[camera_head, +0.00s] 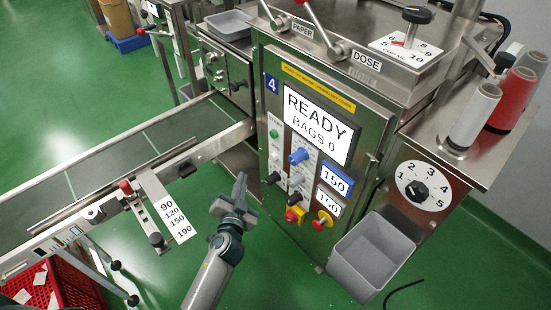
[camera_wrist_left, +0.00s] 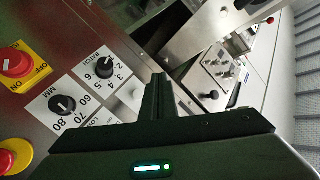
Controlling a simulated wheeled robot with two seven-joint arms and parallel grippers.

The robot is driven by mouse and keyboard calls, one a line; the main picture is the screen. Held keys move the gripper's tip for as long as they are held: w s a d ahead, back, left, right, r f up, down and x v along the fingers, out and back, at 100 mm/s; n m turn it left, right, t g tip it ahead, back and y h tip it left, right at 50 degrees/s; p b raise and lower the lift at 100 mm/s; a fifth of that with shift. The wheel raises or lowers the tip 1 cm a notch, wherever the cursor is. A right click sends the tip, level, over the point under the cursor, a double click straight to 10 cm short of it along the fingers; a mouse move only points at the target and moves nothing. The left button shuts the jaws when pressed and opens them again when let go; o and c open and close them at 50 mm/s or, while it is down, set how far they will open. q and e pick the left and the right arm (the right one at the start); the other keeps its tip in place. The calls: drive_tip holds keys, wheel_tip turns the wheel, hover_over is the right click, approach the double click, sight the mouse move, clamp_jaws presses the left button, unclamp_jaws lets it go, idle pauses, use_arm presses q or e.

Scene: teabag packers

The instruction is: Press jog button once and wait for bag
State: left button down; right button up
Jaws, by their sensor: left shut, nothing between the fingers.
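The packing machine's control panel (camera_head: 262,100) faces me, with a display (camera_head: 318,124) reading "READY BAGS 0". I cannot read which control is the jog button. My left gripper (camera_head: 240,184) is shut and empty, in front of and left of the panel's lower part, apparently apart from it. In the left wrist view, its shut fingers (camera_wrist_left: 158,82) point along the panel beside the batch knob (camera_wrist_left: 103,68) and hide part of the labels. No bag is seen coming out.
A red-and-yellow switch (camera_head: 294,215) and a stop button (camera_head: 323,219) sit low on the panel. A grey bin (camera_head: 371,256) hangs at the lower right. A conveyor (camera_head: 120,150) runs to the left, with a scale plate (camera_head: 166,207) on its side. Green floor is open below.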

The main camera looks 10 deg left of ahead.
sight(274, 157)
use_arm(q)
drive_tip(key=shift+w+d, duration=0.1)
idle(0.3)
